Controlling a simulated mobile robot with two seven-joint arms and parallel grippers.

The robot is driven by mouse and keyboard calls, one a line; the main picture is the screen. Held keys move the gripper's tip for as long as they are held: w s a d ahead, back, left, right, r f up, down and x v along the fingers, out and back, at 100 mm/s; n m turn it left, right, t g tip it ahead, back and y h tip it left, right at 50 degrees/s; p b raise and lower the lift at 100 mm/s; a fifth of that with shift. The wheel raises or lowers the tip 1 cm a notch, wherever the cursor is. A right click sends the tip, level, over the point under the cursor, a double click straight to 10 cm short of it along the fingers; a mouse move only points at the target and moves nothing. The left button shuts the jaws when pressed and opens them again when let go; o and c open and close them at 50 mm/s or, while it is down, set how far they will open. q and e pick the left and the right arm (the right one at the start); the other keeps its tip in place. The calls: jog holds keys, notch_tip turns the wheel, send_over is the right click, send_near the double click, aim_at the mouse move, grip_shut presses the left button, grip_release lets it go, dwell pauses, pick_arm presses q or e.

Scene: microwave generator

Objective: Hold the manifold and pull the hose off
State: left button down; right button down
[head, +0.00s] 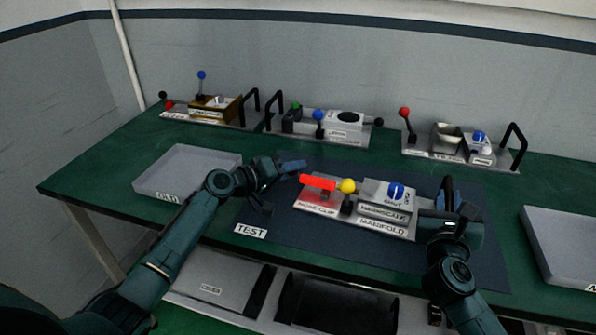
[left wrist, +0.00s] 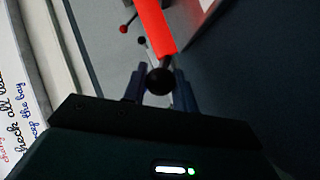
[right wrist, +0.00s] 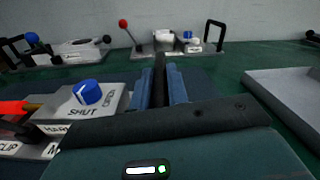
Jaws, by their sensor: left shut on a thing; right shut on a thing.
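The manifold (head: 385,232) is a grey block on a plate labelled MANIFOLD and HOSE CLIP, with a blue knob (head: 396,190) near SHUT. The blue knob also shows in the right wrist view (right wrist: 88,93). A red hose (head: 317,183) lies at its left end, beside a yellow ball (head: 347,186). My left gripper (left wrist: 160,88) is shut on a black ball (left wrist: 159,80) at the near end of the red hose (left wrist: 155,25). My right gripper (right wrist: 161,88) is shut on the manifold's black upright handle (right wrist: 160,66) at its right end. Where the hose meets the manifold is unclear.
The manifold sits on a dark mat (head: 285,245) marked TEST. Grey trays stand at left (head: 185,170) and right (head: 565,250). Several fixtures with levers and handles line the back, such as one with a red-knobbed lever (head: 404,112).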

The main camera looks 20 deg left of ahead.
pick_arm(q)
jog(key=shift+w+a+f, duration=0.1)
jog(key=shift+a, duration=0.25)
pick_arm(e)
jog(key=shift+d+f, duration=0.2)
jog(key=shift+f, duration=0.3)
pick_arm(q)
jog(key=c, duration=1.3)
grip_release()
jog(key=shift+o, duration=0.9)
pick_arm(e)
jog(key=shift+a, duration=0.1)
pick_arm(q)
jog(key=shift+d, duration=0.1)
jog(key=v, duration=1.2)
pick_arm(e)
jog(key=c, duration=1.6)
grip_release()
jog(key=o, duration=0.3)
jog(key=shift+r, duration=0.3)
